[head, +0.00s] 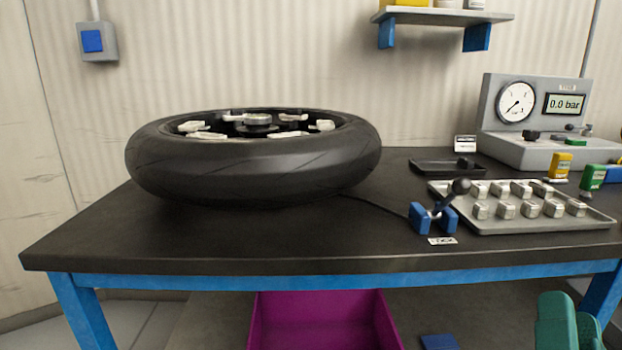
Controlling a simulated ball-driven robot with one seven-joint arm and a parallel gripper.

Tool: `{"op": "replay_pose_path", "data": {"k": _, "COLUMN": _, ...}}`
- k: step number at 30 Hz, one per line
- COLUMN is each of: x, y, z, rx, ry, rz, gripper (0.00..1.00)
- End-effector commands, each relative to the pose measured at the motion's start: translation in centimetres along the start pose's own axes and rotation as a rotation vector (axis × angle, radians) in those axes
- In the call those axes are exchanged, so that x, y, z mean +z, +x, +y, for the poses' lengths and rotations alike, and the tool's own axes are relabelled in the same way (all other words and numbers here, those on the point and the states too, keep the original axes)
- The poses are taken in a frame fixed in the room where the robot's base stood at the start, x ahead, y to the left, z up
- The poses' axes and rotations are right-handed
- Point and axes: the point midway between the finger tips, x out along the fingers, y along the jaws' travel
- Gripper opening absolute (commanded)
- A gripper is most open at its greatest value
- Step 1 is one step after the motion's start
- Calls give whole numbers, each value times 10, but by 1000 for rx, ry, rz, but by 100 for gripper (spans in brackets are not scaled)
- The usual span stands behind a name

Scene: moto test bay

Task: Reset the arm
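A teal part of my arm (566,324) shows at the bottom right edge of the head view, in front of the table and below its top. The rest of the arm is cut off by the frame. No gripper fingers can be made out, and I cannot tell whether anything is held.
A table (250,240) carries a tyre (250,175), a lever in a blue bracket (447,212), a tray of metal blocks (540,226), small bottles (560,166) and a gauge unit (540,110). A magenta bin (325,325) sits below. The table's front left is clear.

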Motion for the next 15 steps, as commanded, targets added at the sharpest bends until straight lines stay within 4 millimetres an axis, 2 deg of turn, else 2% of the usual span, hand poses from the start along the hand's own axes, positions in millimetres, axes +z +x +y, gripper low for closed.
{"op": "replay_pose_path", "data": {"k": 5, "x": -22, "y": -3, "z": -62, "rx": -212, "ry": 264, "rz": 75, "gripper": 38}}
{"op": "replay_pose_path", "data": {"k": 8, "x": -43, "y": -14, "z": -110, "rx": -394, "ry": 457, "rz": 112, "gripper": 38}}
{"op": "replay_pose_path", "data": {"k": 11, "x": -72, "y": -38, "z": -164, "rx": -638, "ry": 683, "rz": 137, "gripper": 38}}
{"op": "replay_pose_path", "data": {"k": 12, "x": -84, "y": -52, "z": -185, "rx": -747, "ry": 770, "rz": 138, "gripper": 38}}
{"op": "replay_pose_path", "data": {"k": 14, "x": -103, "y": -76, "z": -214, "rx": -916, "ry": 890, "rz": 131, "gripper": 38}}
{"op": "replay_pose_path", "data": {"k": 15, "x": -115, "y": -94, "z": -231, "rx": -1031, "ry": 963, "rz": 117, "gripper": 38}}
